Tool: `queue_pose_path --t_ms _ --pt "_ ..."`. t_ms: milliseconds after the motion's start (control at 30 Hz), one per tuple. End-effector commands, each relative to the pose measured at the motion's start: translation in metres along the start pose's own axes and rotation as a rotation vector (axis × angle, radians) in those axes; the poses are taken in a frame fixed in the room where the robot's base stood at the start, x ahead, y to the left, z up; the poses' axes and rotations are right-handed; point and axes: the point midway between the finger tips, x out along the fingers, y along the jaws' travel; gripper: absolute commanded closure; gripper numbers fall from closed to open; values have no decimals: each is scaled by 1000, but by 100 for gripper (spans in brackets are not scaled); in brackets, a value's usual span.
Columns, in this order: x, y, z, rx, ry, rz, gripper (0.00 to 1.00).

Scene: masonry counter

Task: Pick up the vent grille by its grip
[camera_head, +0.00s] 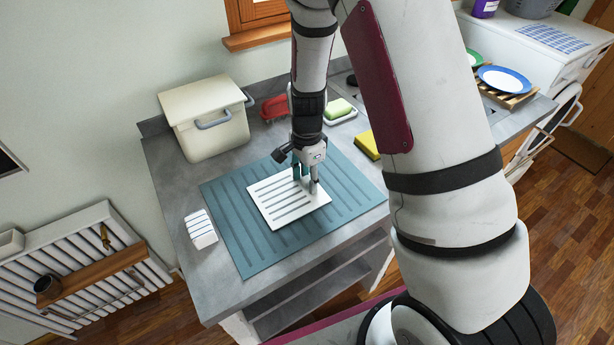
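The vent grille (275,213) is a white, roughly square plate with dark parallel slots. It appears to lie flat on a ribbed blue-teal mat (238,247) on the grey counter. My gripper (306,187) points down over the grille's upper right part, with its fingertips at or just above the plate. The fingers show as two or more short grey and teal tips close together. The grille's grip is not visible; the fingers cover that spot. I cannot tell whether the fingers are closed on anything.
A small white ribbed block (201,230) stands left of the mat. A cream bin (205,120), a red item (274,107), a green sponge on a white dish (340,109) and a yellow sponge (367,145) stand behind it. The counter's front edge is close to the mat.

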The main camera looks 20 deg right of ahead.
Motion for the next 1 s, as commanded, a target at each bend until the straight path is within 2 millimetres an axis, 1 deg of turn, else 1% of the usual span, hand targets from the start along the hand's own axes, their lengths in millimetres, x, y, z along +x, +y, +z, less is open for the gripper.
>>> queue_pose_path --t_ms 33,67,100,167,200,233,467,1000 --pt "0 0 0 0 0 0 60" --pt "0 0 0 0 0 0 62" --pt "0 0 0 0 0 0 71" --pt "0 0 0 0 0 0 85" --pt "0 0 0 0 0 0 94" --pt "0 0 0 0 0 0 100" --pt "-2 0 0 -1 0 -1 100" --pt "-32 0 0 -1 1 -1 100"
